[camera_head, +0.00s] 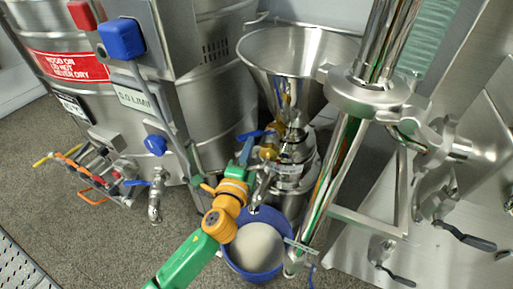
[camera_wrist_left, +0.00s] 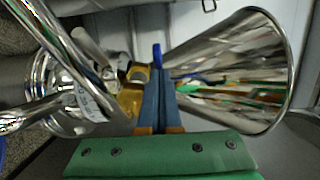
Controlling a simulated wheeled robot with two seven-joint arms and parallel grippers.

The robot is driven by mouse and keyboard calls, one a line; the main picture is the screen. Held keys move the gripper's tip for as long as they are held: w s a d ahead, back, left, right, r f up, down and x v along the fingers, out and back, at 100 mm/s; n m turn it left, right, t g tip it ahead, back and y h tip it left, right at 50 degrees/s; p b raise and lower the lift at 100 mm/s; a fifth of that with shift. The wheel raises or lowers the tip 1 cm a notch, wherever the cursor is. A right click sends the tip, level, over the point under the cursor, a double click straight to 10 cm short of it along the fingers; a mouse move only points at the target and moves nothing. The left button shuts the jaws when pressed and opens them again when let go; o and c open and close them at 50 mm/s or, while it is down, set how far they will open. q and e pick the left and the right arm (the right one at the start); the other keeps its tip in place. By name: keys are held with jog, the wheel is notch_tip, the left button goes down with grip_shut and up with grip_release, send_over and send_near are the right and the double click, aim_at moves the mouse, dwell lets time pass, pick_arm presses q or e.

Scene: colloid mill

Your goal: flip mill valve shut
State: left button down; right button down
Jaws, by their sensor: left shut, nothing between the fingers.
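The colloid mill's steel hopper (camera_head: 290,75) stands in the middle of the head view, with the mill body (camera_head: 292,172) below it. A brass valve body (camera_head: 270,146) with a blue lever (camera_head: 252,134) sits on the mill's left side. My left gripper (camera_head: 244,152) is shut and empty, just beneath the blue lever. In the left wrist view the shut fingers (camera_wrist_left: 158,85) point at the blue lever (camera_wrist_left: 157,54), beside the brass valve body (camera_wrist_left: 132,98). Whether the fingertips touch the lever I cannot tell. My right gripper is out of view.
A blue bucket (camera_head: 232,265) with pale contents stands below the mill's spout. A large steel tank (camera_head: 205,95) stands to the left, with another blue-handled valve (camera_head: 156,190). A steel frame with black-handled clamps (camera_head: 465,236) fills the right.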

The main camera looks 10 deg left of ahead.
pick_arm(q)
jog(key=shift+w+a, duration=0.95)
jog(key=shift+a, duration=0.1)
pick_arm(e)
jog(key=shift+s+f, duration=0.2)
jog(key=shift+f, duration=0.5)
